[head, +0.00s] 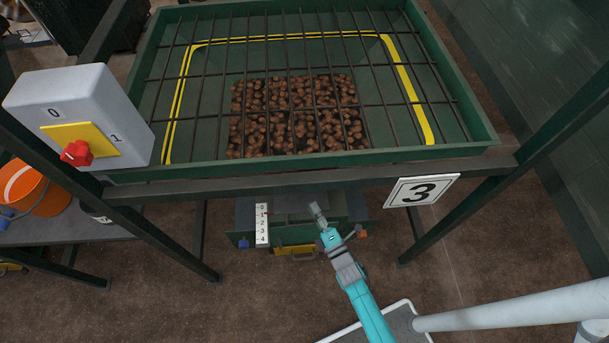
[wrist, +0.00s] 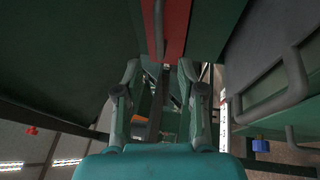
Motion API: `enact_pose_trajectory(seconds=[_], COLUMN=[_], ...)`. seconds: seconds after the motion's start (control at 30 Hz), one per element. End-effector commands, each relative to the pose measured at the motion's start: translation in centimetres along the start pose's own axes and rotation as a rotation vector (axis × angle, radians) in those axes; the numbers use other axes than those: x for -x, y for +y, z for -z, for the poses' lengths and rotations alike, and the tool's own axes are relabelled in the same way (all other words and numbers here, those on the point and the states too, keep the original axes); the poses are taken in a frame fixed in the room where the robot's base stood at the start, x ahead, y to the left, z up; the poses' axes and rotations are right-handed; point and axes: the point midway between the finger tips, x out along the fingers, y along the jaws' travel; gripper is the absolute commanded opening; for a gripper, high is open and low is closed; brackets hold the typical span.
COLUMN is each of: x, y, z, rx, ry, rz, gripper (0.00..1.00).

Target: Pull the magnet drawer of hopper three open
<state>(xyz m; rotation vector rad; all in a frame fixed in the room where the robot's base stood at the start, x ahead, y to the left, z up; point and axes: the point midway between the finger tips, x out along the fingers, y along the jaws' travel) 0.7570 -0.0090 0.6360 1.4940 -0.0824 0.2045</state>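Hopper three (head: 320,165) is a green, grated bin of brown pieces, with a number 3 sign (head: 421,190) at its front right. Under it is a green housing (head: 356,207). A yellow part with a handle (head: 296,250) shows low on its front. My gripper (head: 317,211) is in front of this housing in the head view. In the wrist view my gripper (wrist: 159,72) has its fingers apart, with nothing clearly held. A red panel (wrist: 176,22) with a grey bar handle (wrist: 159,28) lies beyond the fingertips. I cannot tell for sure which part is the magnet drawer.
A white scale (head: 262,225) and a blue knob (head: 244,243) are left of my gripper; an orange knob (head: 362,234) is right. A switch box (head: 80,120) stands at left, above an orange bucket (head: 35,188). Frame legs (head: 405,250) flank the housing.

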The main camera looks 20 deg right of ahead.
Motion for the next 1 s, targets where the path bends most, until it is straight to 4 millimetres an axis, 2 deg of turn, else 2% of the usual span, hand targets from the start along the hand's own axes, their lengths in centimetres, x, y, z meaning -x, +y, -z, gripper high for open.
enact_pose_trajectory(seconds=[0.4, 0.6, 0.8, 1.0], x=[-6.7, -9.2, -10.2, -10.3], y=[0.1, 0.1, 0.1, 0.1], z=[0.0, 0.0, 0.0, 0.0], rx=[-0.003, -0.002, -0.003, -0.003], ry=[0.000, 0.000, 0.000, 0.000], rz=[-0.002, 0.000, 0.000, 0.000], gripper=[0.39, 0.39, 0.39, 0.39])
